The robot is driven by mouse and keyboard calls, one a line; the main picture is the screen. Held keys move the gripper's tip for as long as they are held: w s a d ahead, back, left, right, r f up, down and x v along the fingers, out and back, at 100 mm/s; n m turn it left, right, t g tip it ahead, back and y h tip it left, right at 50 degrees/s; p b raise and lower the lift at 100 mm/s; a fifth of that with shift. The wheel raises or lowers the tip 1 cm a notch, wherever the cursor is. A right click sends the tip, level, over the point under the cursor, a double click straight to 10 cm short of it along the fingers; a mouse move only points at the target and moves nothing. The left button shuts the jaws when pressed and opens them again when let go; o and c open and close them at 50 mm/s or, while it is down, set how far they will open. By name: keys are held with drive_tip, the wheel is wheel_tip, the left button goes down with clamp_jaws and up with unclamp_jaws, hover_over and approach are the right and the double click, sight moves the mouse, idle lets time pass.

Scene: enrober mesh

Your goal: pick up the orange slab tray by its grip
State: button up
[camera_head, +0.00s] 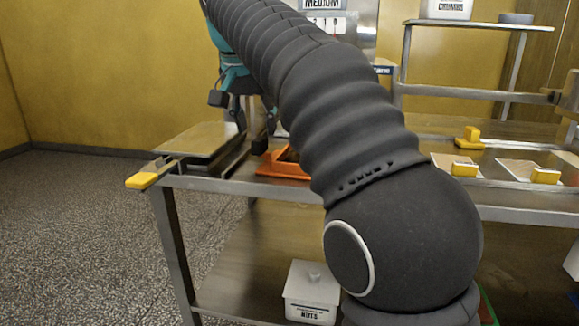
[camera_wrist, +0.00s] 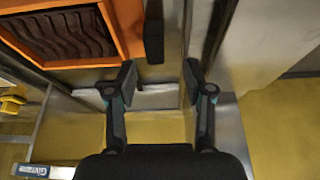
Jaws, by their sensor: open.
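The orange slab tray (camera_head: 285,169) sits on the metal table, partly hidden behind my arm in the head view. In the wrist view the orange tray (camera_wrist: 128,28) is at the upper left, with dark ridged slabs inside. A dark upright block, which looks like its grip (camera_wrist: 153,32), stands beside its right wall. My gripper (camera_wrist: 157,80) is open and empty. Its fingertips lie either side of the grip's line in the wrist view, just short of it. In the head view my gripper (camera_head: 252,122) hangs above the tray's left end; contact cannot be told.
A flat metal plate (camera_head: 195,143) and a yellow handle (camera_head: 142,181) are at the table's left corner. Yellow-handled pieces (camera_head: 465,170) lie to the right. A raised metal shelf (camera_head: 470,91) stands behind. Floor at left is clear.

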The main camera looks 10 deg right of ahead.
sight(261, 137)
drive_tip(key=x, duration=0.2)
drive_tip(key=b+x, duration=0.1)
drive_tip(key=x, duration=0.1)
drive_tip(key=shift+s+d+f, duration=0.1)
drive_tip(key=shift+d+f, duration=0.1)
drive_tip(key=shift+f, duration=0.15)
clamp_jaws()
